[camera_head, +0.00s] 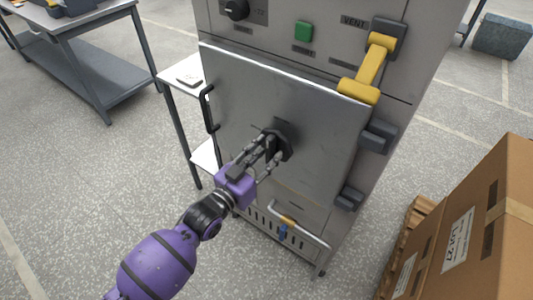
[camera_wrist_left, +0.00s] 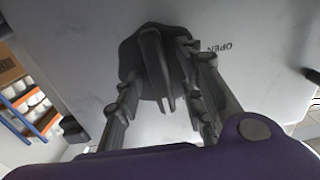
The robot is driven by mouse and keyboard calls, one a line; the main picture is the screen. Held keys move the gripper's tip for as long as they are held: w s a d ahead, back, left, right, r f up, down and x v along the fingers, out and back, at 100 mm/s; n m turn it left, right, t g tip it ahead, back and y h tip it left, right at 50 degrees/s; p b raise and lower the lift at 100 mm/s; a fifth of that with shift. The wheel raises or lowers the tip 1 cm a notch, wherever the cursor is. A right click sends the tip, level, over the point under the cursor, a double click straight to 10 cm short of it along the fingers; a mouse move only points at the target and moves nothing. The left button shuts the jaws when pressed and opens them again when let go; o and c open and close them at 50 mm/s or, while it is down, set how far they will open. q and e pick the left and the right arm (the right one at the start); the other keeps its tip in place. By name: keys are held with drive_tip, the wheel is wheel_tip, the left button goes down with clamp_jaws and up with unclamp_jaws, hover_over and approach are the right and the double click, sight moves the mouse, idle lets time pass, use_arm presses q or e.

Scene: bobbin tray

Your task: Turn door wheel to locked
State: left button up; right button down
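The door wheel (camera_head: 288,134) is a dark grey knob on the flat metal door (camera_head: 245,95) of the cabinet. In the left wrist view the wheel (camera_wrist_left: 152,45) has a raised bar across its dark plate. The word OPEN (camera_wrist_left: 217,47) is printed upside down on the door to the right of it. My left gripper (camera_head: 271,148) is at the wheel, with its fingers pointing at the door. Its fingers are spread on either side of the bar, and gaps show between them and it. My right gripper is not in view.
A yellow latch handle (camera_head: 368,70) crosses the door's upper right corner. A black door handle (camera_head: 208,108) is on the left edge. A cardboard box (camera_head: 470,235) stands at the lower right. A small white side table (camera_head: 178,75) is at the left.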

use_arm(q)
drive_tip(key=v, duration=1.1)
drive_tip(key=shift+s+a, duration=0.2)
drive_tip(key=shift+s, duration=0.1)
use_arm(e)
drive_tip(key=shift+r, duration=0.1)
